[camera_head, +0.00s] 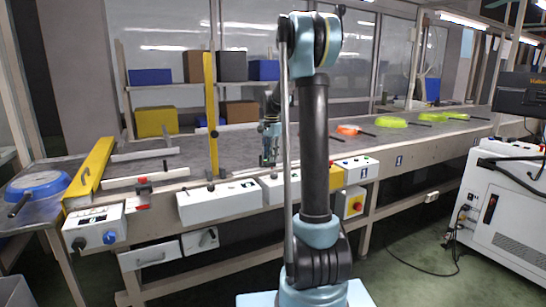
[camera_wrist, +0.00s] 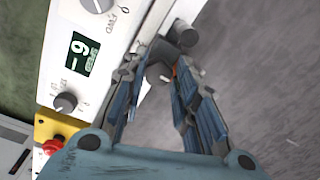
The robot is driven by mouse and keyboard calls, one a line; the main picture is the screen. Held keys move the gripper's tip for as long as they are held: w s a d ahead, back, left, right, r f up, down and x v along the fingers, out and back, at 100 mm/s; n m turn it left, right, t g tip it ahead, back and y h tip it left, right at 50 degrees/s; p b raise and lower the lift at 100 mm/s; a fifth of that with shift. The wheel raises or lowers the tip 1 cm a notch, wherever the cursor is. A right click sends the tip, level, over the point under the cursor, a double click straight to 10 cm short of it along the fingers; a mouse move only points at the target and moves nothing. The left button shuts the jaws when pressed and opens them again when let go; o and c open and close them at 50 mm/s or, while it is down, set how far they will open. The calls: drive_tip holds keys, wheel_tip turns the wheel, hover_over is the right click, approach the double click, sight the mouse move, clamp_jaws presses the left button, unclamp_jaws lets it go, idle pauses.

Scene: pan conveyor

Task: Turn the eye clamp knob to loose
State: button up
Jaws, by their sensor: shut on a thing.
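My gripper (camera_wrist: 168,62) is in the wrist view, its blue-padded fingers closing on a dark grey knob (camera_wrist: 184,36), which I take for the eye clamp knob. The knob stands beside the edge of a white control box (camera_wrist: 125,30). The fingertips hide part of it, and I cannot read its setting. In the head view my gripper (camera_head: 269,162) points down at the near edge of the conveyor, behind a white control box (camera_head: 287,186). The knob is too small to make out there.
The white box carries a green display (camera_wrist: 80,53) and a dark dial (camera_wrist: 65,103). A red button on a yellow box (camera_wrist: 52,144) is near. On the belt (camera_head: 232,146) lie an orange pan (camera_head: 348,130) and green pans (camera_head: 392,122). A yellow post (camera_head: 211,115) stands left of my gripper.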

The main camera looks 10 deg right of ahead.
drive_tip(key=shift+w+a, duration=0.1)
drive_tip(key=shift+w, duration=0.1)
drive_tip(key=o, duration=1)
wheel_tip(320, 180, up, 12)
drive_tip(key=shift+s+d, duration=0.2)
drive_tip(key=shift+f, duration=0.1)
